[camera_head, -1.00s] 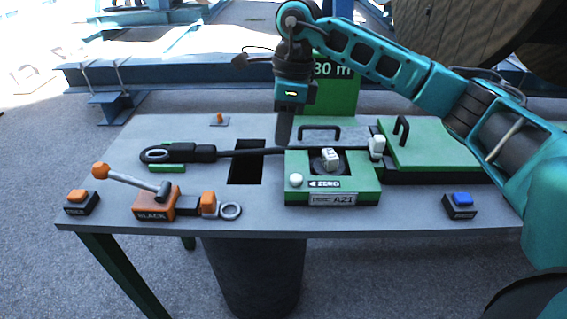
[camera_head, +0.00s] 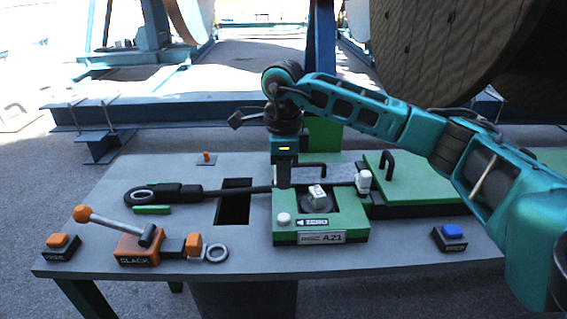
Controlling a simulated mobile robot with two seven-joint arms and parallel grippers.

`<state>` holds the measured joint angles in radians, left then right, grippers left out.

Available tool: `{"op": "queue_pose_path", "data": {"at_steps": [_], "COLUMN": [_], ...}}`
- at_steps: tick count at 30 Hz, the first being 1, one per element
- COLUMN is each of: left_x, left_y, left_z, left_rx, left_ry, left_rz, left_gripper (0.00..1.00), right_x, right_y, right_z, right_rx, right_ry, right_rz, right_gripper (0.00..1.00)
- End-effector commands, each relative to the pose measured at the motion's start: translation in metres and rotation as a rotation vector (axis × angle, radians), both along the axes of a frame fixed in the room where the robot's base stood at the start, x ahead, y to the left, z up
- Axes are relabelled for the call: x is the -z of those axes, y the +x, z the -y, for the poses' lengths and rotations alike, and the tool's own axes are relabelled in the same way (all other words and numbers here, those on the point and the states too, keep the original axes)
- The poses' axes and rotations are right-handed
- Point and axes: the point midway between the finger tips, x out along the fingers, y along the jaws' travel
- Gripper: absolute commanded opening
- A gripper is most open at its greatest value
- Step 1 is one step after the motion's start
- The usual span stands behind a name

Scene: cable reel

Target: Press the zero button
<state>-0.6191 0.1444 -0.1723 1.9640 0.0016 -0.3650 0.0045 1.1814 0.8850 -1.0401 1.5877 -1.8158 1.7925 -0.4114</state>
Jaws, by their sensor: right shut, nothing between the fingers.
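The zero button is a round white knob (camera_head: 284,219) on the front left of the green meter box (camera_head: 345,217), beside a ZERO label (camera_head: 313,222) whose arrow points at it. My right gripper (camera_head: 283,184) is shut and empty, pointing down. Its tip appears just above the button in the picture, over the back left of the green box, with a visible gap to the button. How high the tip is over the box is hard to tell. My left gripper is not in view.
A black cable (camera_head: 222,191) with a looped end runs across the grey table (camera_head: 110,190) into the box. An orange-handled SLACK lever (camera_head: 115,229), an orange button (camera_head: 58,240) and a blue button (camera_head: 453,231) stand along the front. A dark rectangular opening (camera_head: 234,208) lies left of the box.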

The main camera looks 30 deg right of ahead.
Motion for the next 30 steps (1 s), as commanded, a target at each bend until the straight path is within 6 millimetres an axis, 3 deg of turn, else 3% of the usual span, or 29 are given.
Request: {"op": "queue_pose_path", "data": {"at_steps": [6,12,30], "left_x": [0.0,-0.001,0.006], "left_y": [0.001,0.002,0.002], "left_z": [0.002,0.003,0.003], "left_rx": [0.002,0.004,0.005], "left_ry": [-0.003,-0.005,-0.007], "left_rz": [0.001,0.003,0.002], "left_gripper": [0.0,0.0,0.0], "right_x": [0.048,0.074,0.092], "right_y": [-0.001,0.0,0.0], "right_z": [0.0,0.0,0.0], "right_rx": [0.001,0.001,0.001], "right_ry": [-0.001,0.0,0.001], "right_rz": [-0.004,-0.001,-0.001], "right_gripper": [0.0,0.0,0.0]}}
